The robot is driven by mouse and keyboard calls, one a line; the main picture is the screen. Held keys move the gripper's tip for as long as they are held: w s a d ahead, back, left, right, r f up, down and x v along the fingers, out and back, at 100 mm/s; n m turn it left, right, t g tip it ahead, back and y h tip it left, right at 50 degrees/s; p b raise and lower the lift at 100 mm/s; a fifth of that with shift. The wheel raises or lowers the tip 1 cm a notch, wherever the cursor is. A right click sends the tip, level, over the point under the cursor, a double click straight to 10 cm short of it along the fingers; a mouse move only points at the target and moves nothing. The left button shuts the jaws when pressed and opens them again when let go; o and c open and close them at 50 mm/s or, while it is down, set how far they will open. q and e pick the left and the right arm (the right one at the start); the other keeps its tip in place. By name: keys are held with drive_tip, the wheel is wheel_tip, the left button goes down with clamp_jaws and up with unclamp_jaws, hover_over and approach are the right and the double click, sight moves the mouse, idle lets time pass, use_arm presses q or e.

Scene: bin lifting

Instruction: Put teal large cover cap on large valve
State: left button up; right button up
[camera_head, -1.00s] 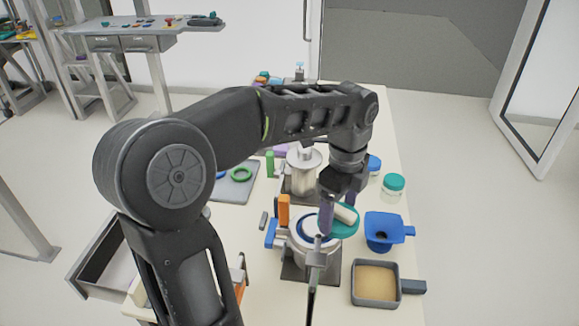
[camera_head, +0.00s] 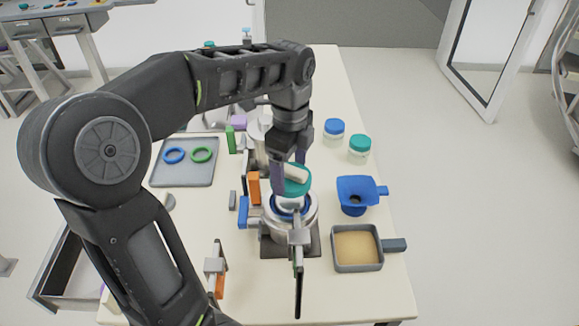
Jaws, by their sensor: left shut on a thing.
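The teal large cover cap (camera_head: 296,187) has a pale handle on top and is tilted. My left gripper (camera_head: 288,175) is shut on it by the handle, with one purple finger on each side. The large valve (camera_head: 292,221) is a silver cylinder with a blue ring at its top, standing on a dark base plate. The cap hangs over the far part of the valve's opening and hides some of it. I cannot tell whether the cap touches the rim. My right gripper is not in view.
A blue funnel-like container (camera_head: 357,192) and a grey sand-filled pan (camera_head: 356,247) stand to the right. Two lidded jars (camera_head: 359,147) are behind them. A grey tray (camera_head: 183,163) with blue and green rings lies left. An orange block (camera_head: 253,188) stands close beside the valve.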

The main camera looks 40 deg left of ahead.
sight(290, 179)
use_arm(q)
wheel_tip(290, 179, down, 3)
drive_tip(key=shift+f+b, duration=0.1)
drive_tip(key=shift+b, duration=0.9)
drive_tip(key=shift+f+b, duration=0.55)
drive_tip(key=shift+f, duration=0.35)
drive_tip(key=shift+a, duration=0.1)
drive_tip(key=shift+f, duration=0.1)
drive_tip(key=shift+f, duration=0.35)
drive_tip(key=shift+f+b, duration=0.3)
drive_tip(key=shift+b, duration=0.15)
drive_tip(key=shift+r+p, duration=0.2)
drive_tip(key=shift+p, duration=0.1)
idle(0.9)
drive_tip(key=shift+f, duration=0.45)
idle(1.0)
